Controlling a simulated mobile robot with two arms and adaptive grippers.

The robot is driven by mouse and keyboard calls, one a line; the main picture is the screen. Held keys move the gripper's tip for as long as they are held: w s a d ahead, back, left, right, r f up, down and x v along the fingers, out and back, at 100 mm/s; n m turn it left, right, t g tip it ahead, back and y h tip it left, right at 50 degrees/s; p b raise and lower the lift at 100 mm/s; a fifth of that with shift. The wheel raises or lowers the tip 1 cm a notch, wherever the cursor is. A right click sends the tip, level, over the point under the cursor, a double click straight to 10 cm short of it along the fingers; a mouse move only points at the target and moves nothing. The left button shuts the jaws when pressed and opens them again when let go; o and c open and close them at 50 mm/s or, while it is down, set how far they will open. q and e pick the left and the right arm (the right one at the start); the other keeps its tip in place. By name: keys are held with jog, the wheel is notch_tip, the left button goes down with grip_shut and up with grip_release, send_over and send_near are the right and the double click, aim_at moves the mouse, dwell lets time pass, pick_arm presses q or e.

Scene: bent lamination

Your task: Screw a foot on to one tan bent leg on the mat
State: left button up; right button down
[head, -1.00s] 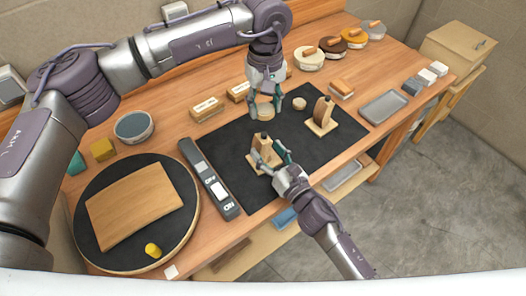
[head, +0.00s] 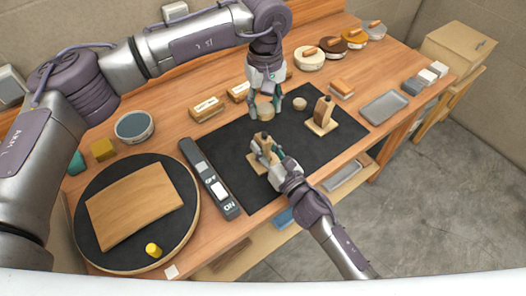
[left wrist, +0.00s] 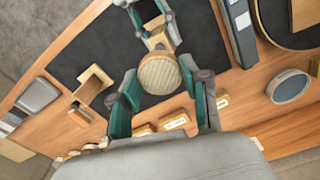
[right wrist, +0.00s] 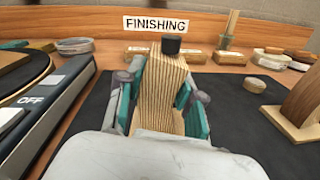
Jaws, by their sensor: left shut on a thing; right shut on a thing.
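The tan bent leg (right wrist: 162,95) stands upright on a small wooden base on the mat (head: 333,158), with a short dark round piece (right wrist: 171,44) on its top. My right gripper (head: 270,152) is shut on this leg from the front, with a finger on each side. My left gripper (head: 265,108) is shut on a round wooden foot (left wrist: 159,75), which hangs just behind and above the leg, apart from it. In the left wrist view the foot covers part of the leg. A second round foot (head: 300,103) lies loose on the mat.
A second bent leg (head: 322,112) with a brown face stands on its base at the mat's right. A grey ON/OFF unit (head: 210,180) borders the mat's left side. A round turntable (head: 187,215) bears a curved panel. A grey tray (head: 384,107) lies at the right.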

pick_arm(q)
send_over(264, 133)
jog(key=shift+s+f, duration=0.1)
jog(key=shift+f, duration=2.4)
jog(key=shift+f, duration=0.1)
jog(key=shift+d+f, duration=0.1)
jog(key=shift+f, duration=0.65)
jog(key=shift+f, duration=0.6)
jog(key=m, duration=1.3)
